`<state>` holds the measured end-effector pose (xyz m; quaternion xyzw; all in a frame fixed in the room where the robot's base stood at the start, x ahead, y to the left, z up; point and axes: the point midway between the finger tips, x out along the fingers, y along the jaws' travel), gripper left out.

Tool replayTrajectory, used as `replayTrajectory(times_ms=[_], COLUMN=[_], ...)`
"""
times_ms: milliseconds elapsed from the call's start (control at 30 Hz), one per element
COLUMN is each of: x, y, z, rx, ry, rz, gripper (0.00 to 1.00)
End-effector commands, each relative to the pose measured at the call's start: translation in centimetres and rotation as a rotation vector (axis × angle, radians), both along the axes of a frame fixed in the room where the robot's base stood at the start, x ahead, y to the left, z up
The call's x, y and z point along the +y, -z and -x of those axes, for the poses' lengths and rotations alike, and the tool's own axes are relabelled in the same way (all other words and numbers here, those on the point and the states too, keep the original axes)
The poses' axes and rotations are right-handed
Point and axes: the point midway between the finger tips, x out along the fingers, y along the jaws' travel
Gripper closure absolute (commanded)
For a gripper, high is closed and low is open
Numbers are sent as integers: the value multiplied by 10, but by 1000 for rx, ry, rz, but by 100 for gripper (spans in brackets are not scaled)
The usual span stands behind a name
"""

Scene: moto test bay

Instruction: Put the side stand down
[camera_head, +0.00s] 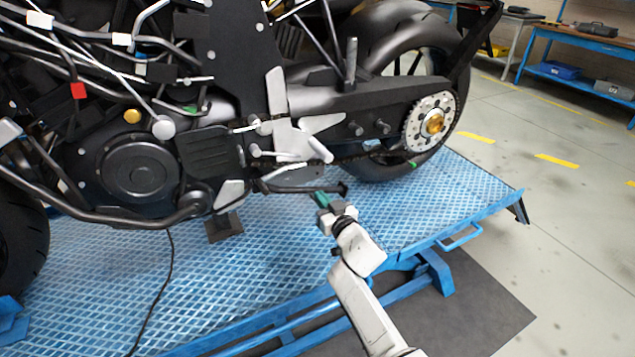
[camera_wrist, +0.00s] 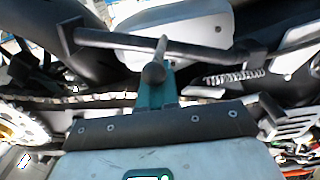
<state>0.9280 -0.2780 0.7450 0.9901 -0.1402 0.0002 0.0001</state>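The side stand (camera_head: 308,189) is a dark bar folded up along the underside of the motorcycle (camera_head: 205,150), its far end pointing to the rear wheel. In the wrist view the dark bar (camera_wrist: 195,50) runs nearly level across the top, with a round-tipped peg (camera_wrist: 155,72) jutting toward the camera. My gripper (camera_head: 322,199) has teal fingers and is just below and in front of the bar. In the wrist view the fingers (camera_wrist: 150,93) lie behind the peg, close to the bar. Contact and the gap between the fingers are unclear.
The motorcycle stands on a blue chequered lift platform (camera_head: 440,200) with a raised edge and a handle (camera_head: 461,238). A support block (camera_head: 223,227) is under the engine. A black cable (camera_head: 160,290) crosses the platform. Grey floor is clear to the right; workbenches stand behind.

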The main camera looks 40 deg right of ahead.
Motion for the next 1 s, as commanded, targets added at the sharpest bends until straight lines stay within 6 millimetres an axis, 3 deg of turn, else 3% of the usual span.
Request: replayTrajectory(times_ms=[500, 1000], x=[2, 2], y=[25, 27], z=[-8, -9], rx=[3, 3], ry=[-2, 0], rz=[-2, -2], gripper=[100, 100])
